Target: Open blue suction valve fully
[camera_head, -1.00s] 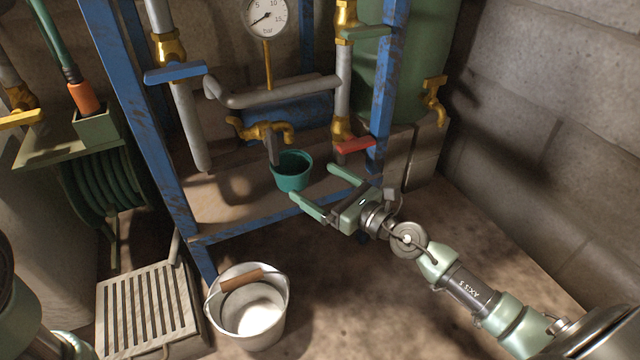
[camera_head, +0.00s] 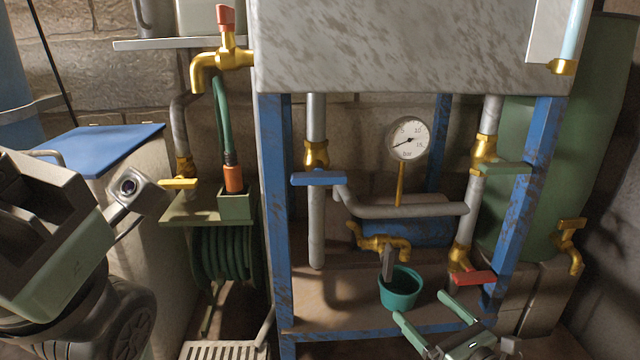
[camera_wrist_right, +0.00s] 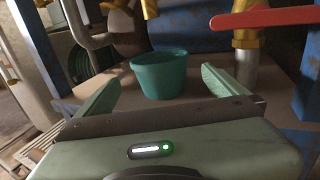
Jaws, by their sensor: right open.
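The blue valve lever (camera_head: 318,178) sits on a brass valve (camera_head: 316,154) on the left vertical pipe of the blue-framed stand. The lever lies crosswise to this pipe. No gripper touches it. My right gripper (camera_head: 421,306) is open at the bottom right of the head view, in front of the small green cup (camera_head: 400,288). In the right wrist view the cup (camera_wrist_right: 160,75) shows beyond and between its empty fingers. My left gripper's body is large and close at the left edge of the head view; I cannot make out its fingers.
A red lever (camera_head: 474,278) and a green lever (camera_head: 507,168) are on the right pipe. A pressure gauge (camera_head: 408,139) stands between the pipes. A yellow lever (camera_head: 178,184) and a hose with an orange end (camera_head: 233,178) are left of the stand's blue post (camera_head: 275,215).

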